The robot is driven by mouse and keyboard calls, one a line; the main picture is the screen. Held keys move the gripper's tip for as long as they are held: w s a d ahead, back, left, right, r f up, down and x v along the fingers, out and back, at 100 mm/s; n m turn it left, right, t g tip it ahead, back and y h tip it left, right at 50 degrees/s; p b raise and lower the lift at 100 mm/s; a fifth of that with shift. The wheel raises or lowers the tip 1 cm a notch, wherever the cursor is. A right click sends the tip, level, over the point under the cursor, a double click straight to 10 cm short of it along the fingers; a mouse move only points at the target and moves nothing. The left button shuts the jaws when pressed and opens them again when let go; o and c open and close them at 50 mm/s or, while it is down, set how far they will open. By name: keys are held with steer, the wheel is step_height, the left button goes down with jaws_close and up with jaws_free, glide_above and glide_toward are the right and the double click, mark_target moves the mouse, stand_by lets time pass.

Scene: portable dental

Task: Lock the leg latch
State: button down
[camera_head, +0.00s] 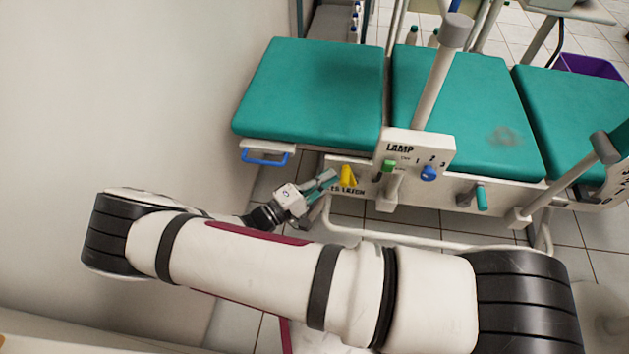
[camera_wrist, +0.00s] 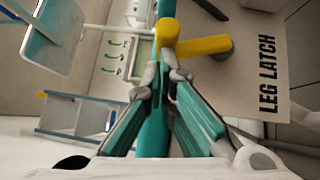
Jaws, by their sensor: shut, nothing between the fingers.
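The yellow leg latch handle (camera_head: 347,176) sits on the white panel at the left end of the chair's side, just above the partly hidden "LEG LATCH" label. In the wrist view the yellow handle (camera_wrist: 205,45) lies roughly crosswise, with a rounded end at left, beside the full label (camera_wrist: 268,75). My gripper (camera_head: 332,176) is shut and empty, just left of the handle. In the wrist view my fingertips (camera_wrist: 164,68) are close below the handle's rounded end; I cannot tell whether they touch it.
A green switch (camera_head: 388,166) and a blue knob (camera_head: 428,173) are on the lamp panel right of the latch. A white frame tube (camera_head: 400,238) runs below. A wall (camera_head: 120,90) bounds the left side.

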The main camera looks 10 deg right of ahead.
steer(key=shift+s+d+r+m+g+y+p, duration=0.25)
steer(key=shift+d+r+m+y+p, duration=0.3)
steer(key=shift+p, duration=0.5)
steer(key=shift+s+d+r+m+g+y+p, duration=0.15)
steer(key=shift+s+d+r+m+y+p, duration=0.2)
steer(key=shift+d+p, duration=0.55)
steer(key=shift+w+a+r, duration=0.1)
steer(key=shift+w+a, duration=0.05)
steer(key=shift+a, duration=0.1)
steer(key=v, duration=0.7)
steer(key=shift+a, duration=0.15)
